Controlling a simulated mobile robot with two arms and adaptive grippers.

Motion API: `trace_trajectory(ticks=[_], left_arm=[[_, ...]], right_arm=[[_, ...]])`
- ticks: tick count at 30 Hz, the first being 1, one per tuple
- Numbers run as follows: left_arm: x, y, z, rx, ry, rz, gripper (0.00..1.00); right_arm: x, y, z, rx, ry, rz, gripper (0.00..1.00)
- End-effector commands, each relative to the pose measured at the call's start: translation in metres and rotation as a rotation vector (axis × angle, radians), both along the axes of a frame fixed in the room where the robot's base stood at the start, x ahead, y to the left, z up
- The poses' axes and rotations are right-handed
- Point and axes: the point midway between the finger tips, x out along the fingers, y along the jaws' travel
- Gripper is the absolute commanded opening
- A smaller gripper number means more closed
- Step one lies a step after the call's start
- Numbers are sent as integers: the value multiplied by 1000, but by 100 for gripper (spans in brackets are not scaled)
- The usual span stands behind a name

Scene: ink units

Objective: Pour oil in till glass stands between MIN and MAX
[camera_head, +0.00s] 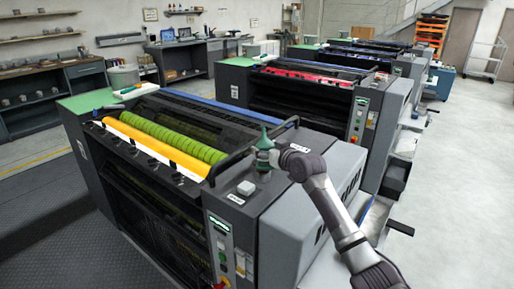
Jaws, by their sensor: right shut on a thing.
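My right gripper (275,158) is above the grey right end housing of the nearest press. It is shut on a small green can (264,143) with a narrow top, which looks upright; the gripper covers part of it. I take it to be the oil can. A small light grey block (246,187) sits on the housing's top, to the left of and nearer than the can. I cannot make out the glass or any MIN and MAX marks. No oil flow is visible. My left gripper is not in view.
The nearest press has a yellow ink tray (150,147) and a green roller (177,138). A black curved rail (232,160) runs close left of my gripper. A control panel (221,250) is on the front. More presses stand behind; the floor (450,190) at right is clear.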

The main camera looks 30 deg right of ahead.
Motion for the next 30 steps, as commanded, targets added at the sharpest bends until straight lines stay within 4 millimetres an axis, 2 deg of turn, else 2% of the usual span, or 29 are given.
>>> trace_trajectory(ticks=[3, 8, 14, 23, 30], left_arm=[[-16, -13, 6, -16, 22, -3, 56], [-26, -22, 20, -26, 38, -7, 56], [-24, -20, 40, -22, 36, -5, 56], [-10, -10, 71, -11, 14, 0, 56], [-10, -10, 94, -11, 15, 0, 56]], right_arm=[[-1, -2, 3, 1, 12, 0, 9], [-4, -2, 2, 0, 59, 0, 9], [-9, -1, -3, 2, 139, -1, 9], [-18, -1, -12, 1, 275, -2, 9], [-25, -1, -19, 2, 382, -2, 9]])
